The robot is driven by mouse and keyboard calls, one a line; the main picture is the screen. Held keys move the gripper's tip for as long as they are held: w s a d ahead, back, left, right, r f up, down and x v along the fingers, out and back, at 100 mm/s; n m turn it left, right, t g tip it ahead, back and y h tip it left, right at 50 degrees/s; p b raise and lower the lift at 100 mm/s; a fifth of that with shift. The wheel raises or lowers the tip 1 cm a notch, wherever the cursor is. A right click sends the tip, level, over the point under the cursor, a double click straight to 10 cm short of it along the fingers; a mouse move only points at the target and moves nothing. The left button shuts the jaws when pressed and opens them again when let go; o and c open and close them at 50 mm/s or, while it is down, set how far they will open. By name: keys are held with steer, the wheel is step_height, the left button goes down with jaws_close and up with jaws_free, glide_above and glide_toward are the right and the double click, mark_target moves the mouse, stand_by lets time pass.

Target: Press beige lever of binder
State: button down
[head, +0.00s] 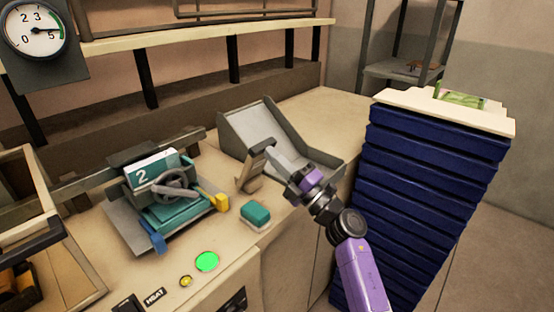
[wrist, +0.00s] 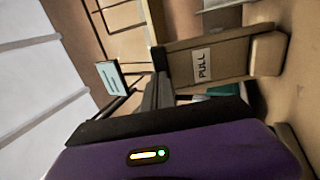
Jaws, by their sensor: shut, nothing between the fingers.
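The binder is a grey sloped tray (head: 318,160) with raised sides on the counter. Its beige lever (head: 250,178) stands tilted at the tray's front left. In the wrist view the lever (wrist: 232,56) is a beige bar with a white PULL label and a rounded end. My gripper (head: 271,155) is shut and empty, with its fingertips close beside the upper part of the lever.
A teal block (head: 255,214) lies in front of the lever. A press (head: 170,190) with a handwheel and a "2" stands to the left. A lit green button (head: 207,262) is at the counter's front. Stacked blue trays (head: 430,180) stand at the right.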

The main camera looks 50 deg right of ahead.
steer(key=p+x, duration=0.1)
steer(key=x, duration=0.2)
steer(key=p+x, duration=0.1)
steer(key=x, duration=0.2)
steer(key=shift+r, duration=0.4)
steer(key=w+b, duration=0.3)
steer(key=w, duration=0.6)
steer(key=shift+a, duration=0.15)
steer(key=shift+w, duration=0.2)
steer(key=shift+r, duration=0.1)
